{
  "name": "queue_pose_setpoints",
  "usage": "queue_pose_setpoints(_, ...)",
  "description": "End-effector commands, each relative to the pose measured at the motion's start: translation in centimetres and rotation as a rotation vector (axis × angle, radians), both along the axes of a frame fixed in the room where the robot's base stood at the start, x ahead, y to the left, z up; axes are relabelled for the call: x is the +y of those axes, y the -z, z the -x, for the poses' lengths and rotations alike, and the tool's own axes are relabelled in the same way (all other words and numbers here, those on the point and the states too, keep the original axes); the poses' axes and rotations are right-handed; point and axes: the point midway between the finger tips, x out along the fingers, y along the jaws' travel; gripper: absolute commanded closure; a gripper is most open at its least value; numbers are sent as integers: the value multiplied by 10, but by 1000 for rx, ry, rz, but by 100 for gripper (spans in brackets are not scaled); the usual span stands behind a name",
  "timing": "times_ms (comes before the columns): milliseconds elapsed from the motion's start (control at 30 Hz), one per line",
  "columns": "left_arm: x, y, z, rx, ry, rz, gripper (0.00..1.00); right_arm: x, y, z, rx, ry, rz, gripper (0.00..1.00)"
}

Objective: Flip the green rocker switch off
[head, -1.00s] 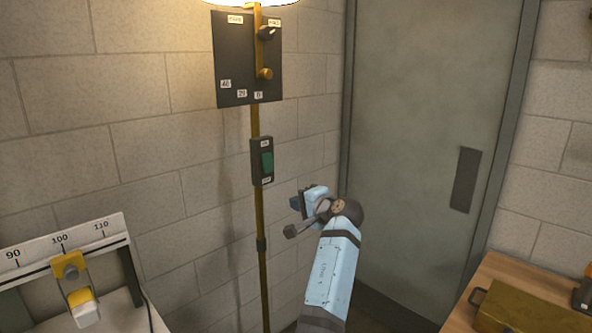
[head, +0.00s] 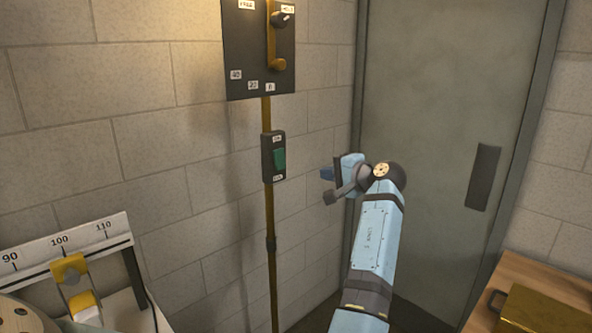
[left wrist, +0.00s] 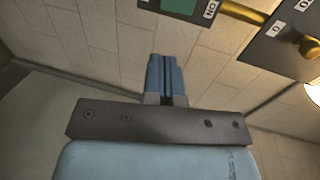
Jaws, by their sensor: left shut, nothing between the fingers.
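The green rocker switch (head: 279,160) sits in a dark box (head: 266,165) on a brass pole in front of the block wall, with small labels above and below the rocker. Which way the rocker is tipped is hard to tell. My left gripper (head: 327,174) is to the right of the switch box and slightly below the rocker's middle, apart from it in the picture. In the left wrist view, the blue fingers (left wrist: 166,75) are together and empty. The green rocker (left wrist: 180,5) and an ON label show at that view's top edge, partly cut off. My right gripper is out of view.
A dark panel (head: 258,50) with a brass lever and knob is above the switch. A grey door (head: 440,120) stands behind my left arm. A scale (head: 75,245) is at lower left. A wooden table (head: 555,285) with a brass box (head: 550,315) is at lower right.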

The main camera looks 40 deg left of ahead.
Motion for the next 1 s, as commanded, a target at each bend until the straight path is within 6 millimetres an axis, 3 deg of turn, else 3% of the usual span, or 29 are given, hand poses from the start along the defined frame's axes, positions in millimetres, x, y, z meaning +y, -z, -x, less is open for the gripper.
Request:
queue_pose_setpoints(167, 15, 2, -1, 1, -2, 1, 100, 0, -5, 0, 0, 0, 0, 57)
queue_pose_setpoints(700, 118, 23, -10, 1, -1, 1, 100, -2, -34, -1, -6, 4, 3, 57)
queue_pose_setpoints(1000, 136, 29, -12, 1, 0, 1, 100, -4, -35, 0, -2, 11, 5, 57)
